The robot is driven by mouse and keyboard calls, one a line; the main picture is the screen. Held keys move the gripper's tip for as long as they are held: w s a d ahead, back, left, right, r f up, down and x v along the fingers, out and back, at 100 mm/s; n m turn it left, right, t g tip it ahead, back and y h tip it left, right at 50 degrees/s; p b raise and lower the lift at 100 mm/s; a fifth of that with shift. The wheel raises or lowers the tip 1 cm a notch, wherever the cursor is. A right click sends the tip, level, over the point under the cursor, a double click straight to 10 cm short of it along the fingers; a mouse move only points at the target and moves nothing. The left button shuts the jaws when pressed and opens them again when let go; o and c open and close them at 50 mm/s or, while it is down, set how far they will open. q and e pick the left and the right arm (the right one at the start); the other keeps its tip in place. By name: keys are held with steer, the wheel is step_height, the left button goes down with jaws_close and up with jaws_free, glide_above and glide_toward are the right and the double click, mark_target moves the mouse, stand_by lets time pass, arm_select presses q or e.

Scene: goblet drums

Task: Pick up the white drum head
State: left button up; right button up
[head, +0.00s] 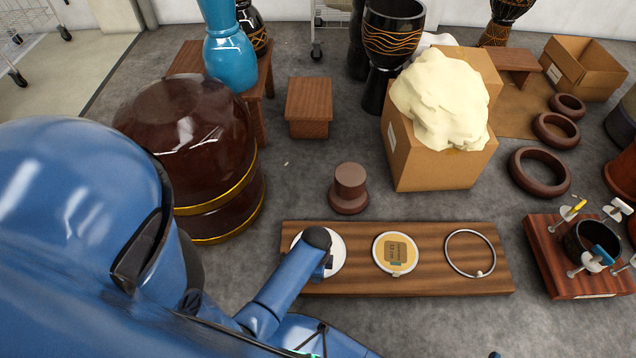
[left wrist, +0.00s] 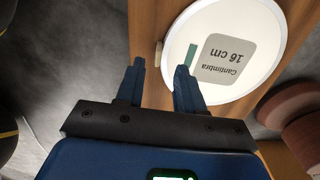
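The white drum head (head: 339,253) lies flat at the left end of a low wooden board (head: 455,285), partly hidden in the head view by my left gripper (head: 327,268). My left gripper (left wrist: 160,70) is open and empty. One finger overlaps the disc's edge in the picture, the other is outside the rim. I cannot tell whether they touch. My right gripper is not in view.
On the board lie a yellowish round head (head: 381,265) and a metal ring (head: 470,232). A brown stepped wooden piece (head: 349,188) stands behind it. A large brown drum (head: 190,140) is at left, a box with cream material (head: 430,165) behind. A clamp stand (head: 560,265) is at right.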

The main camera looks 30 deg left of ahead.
arm_select(q)
steer(key=shift+s+d+f+b, duration=0.15)
steer(key=shift+f+b, duration=1.05)
steer(key=shift+f, duration=0.6)
jaws_close()
